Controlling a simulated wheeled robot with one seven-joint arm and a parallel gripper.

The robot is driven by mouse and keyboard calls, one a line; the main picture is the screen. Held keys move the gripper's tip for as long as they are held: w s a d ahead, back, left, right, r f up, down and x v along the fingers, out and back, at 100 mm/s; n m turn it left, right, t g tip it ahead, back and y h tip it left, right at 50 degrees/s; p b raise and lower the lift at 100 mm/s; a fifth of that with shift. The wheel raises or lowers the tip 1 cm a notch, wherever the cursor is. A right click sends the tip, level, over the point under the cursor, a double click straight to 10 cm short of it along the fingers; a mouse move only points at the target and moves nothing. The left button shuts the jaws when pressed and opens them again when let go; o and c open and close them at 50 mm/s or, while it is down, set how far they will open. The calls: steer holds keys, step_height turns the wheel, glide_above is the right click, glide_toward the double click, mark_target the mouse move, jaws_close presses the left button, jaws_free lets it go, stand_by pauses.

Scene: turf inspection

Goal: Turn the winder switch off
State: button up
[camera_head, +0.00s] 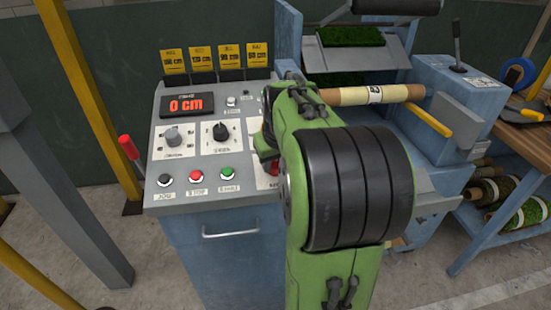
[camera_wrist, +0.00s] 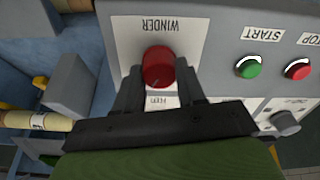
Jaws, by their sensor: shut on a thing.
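The winder switch is a round red knob (camera_wrist: 157,67) on a white plate lettered WINDER (camera_wrist: 158,27), upside down in the wrist view. My gripper (camera_wrist: 158,88) has its two dark fingers on either side of the knob, shut on it. The finger tips and part of the plate's lower lettering overlap, so the switch position cannot be read. In the head view my green arm covers most of the winder switch; only a bit of red (camera_head: 273,168) shows at the arm's left edge.
The grey control panel (camera_head: 152,140) carries a display reading 0 cm (camera_head: 185,105), a grey knob (camera_head: 172,136), a black knob (camera_head: 221,131), and black, red (camera_head: 195,177) and green (camera_head: 223,173) buttons. A red-tipped lever (camera_head: 128,147) stands at left. A cardboard roll (camera_head: 350,96) lies right of my arm.

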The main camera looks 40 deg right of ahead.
steer(key=n+p, duration=0.1)
steer(key=n, duration=0.3)
steer(key=shift+n, duration=0.3)
steer(key=n, duration=0.3)
steer(key=shift+a+n, duration=0.1)
steer(key=shift+n, duration=0.3)
steer(key=n, duration=0.3)
steer(key=shift+n+y, duration=0.3)
steer(key=shift+n, duration=1.8)
steer(key=o, duration=1.1)
steer(key=shift+c, duration=0.2)
steer(key=p+v, duration=0.5)
steer(key=v, duration=1)
steer(key=shift+r+p, duration=0.3)
steer(key=shift+p, duration=0.05)
